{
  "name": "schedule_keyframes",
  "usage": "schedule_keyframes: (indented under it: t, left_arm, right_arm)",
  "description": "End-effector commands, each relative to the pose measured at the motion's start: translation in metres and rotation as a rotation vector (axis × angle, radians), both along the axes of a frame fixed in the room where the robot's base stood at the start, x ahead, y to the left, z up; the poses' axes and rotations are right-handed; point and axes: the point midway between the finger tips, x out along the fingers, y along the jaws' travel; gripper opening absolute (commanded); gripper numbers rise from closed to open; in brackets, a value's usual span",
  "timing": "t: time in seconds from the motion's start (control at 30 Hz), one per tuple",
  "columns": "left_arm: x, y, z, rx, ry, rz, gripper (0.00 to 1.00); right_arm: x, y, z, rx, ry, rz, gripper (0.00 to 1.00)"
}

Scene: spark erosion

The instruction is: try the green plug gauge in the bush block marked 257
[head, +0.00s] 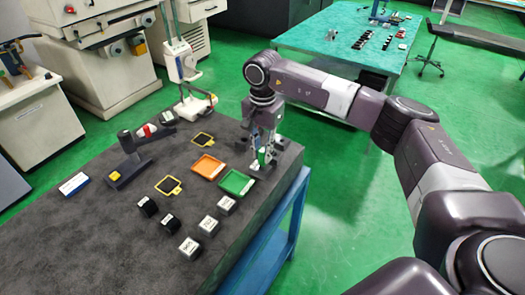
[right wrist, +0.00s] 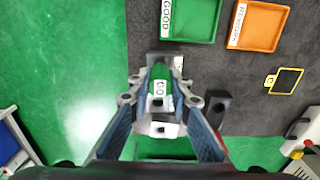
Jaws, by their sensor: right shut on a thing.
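My right gripper (head: 262,150) is shut on the green plug gauge (right wrist: 160,76), at the far right corner of the dark table. The gauge has a white label reading GO and lies between the fingers in the right wrist view (right wrist: 160,100); its green part also shows in the head view (head: 262,156). Grey pieces around it partly hide its lower end, so I cannot tell if it is clear of them. Silver bush blocks (head: 226,204) (head: 209,225) (head: 190,247) and black blocks (head: 147,206) (head: 168,223) stand nearer; their marks are too small to read. My left gripper is not in view.
A green tray (right wrist: 219,25) labelled GOOD and an orange tray (head: 208,167) lie beside the gripper. Yellow-framed pads (head: 168,186), a dark stand (head: 128,165) and a white-blue card (head: 74,184) lie farther left. The table's near left part is bare.

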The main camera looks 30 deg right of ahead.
Motion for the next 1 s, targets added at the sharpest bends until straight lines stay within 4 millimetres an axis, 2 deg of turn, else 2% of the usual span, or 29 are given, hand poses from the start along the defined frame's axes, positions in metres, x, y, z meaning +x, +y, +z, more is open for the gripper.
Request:
schedule_keyframes:
  t: [1.0]
  left_arm:
    - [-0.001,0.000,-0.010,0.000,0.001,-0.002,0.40]
  right_arm:
    - [0.000,0.000,-0.013,0.000,0.000,0.000,0.00]
